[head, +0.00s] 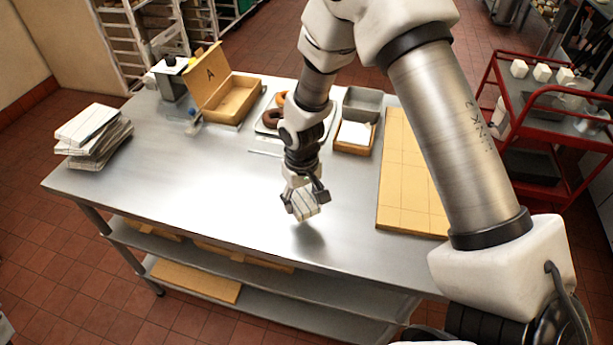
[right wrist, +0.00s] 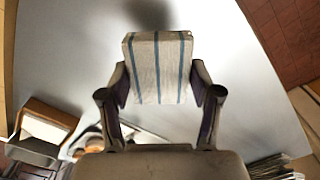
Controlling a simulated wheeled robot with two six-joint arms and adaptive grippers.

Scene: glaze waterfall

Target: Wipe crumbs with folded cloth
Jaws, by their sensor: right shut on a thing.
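The folded cloth (right wrist: 158,65) is pale with blue stripes. My right gripper (right wrist: 160,95) is shut on it, with one finger on each side. In the head view the cloth (head: 305,204) hangs below my right gripper (head: 303,192) over the front middle of the steel table (head: 170,200). A shadow lies on the table close by; I cannot tell whether the cloth touches the surface. I cannot make out any crumbs. My left gripper is not in view.
An open cardboard box (head: 233,100) marked A stands at the back left. Doughnuts (head: 272,118) lie behind my gripper, beside a grey tin (head: 360,103) and a lined tray (head: 353,135). The front left is clear.

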